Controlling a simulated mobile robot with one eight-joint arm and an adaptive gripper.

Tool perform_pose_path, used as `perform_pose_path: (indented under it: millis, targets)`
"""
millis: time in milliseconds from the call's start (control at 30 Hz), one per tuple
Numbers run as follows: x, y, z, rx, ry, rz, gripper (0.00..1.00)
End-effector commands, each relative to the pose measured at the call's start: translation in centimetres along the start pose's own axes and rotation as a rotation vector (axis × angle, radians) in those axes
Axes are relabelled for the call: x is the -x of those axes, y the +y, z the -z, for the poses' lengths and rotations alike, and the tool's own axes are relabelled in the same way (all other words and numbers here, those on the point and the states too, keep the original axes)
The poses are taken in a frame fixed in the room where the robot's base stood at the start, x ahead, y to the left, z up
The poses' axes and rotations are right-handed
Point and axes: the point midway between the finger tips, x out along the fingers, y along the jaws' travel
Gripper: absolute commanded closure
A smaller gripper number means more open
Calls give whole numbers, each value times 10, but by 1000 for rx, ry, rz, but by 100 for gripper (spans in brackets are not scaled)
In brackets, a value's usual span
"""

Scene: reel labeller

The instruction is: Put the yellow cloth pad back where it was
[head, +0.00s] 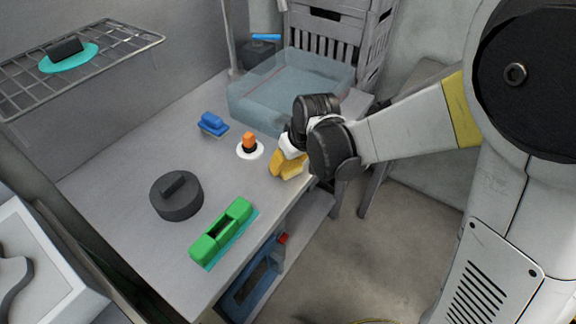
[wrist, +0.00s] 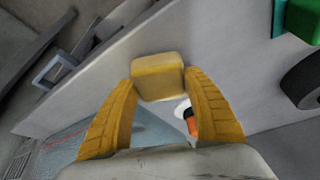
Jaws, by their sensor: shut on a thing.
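The yellow cloth pad (wrist: 158,77) is a small block between the two yellow fingers of my gripper (wrist: 160,92) in the wrist view. The fingers are shut on it from both sides. In the head view my gripper (head: 288,165) is at the right edge of the grey table (head: 130,165), just right of the white disc. Pad and fingers are similar yellow there, so their border is hard to see. I cannot tell whether the pad touches the table.
An orange-topped item (head: 249,141) stands on a white disc (head: 243,154). A blue block (head: 213,122), a dark round weight (head: 176,199) and a green holder (head: 222,232) are on the table. A clear blue tray (head: 285,95) is behind my gripper. A wire shelf (head: 115,48) hangs upper left.

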Motion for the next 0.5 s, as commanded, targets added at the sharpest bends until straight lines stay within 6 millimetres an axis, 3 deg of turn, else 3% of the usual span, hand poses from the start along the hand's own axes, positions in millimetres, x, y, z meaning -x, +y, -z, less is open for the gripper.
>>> perform_pose_path:
  millis: [300, 333, 400, 500]
  targets:
    - [-2, 0, -1, 0, 0, 0, 72]
    - [-3, 0, -1, 0, 0, 0, 40]
    - [-2, 0, -1, 0, 0, 0, 22]
    - [-2, 0, -1, 0, 0, 0, 22]
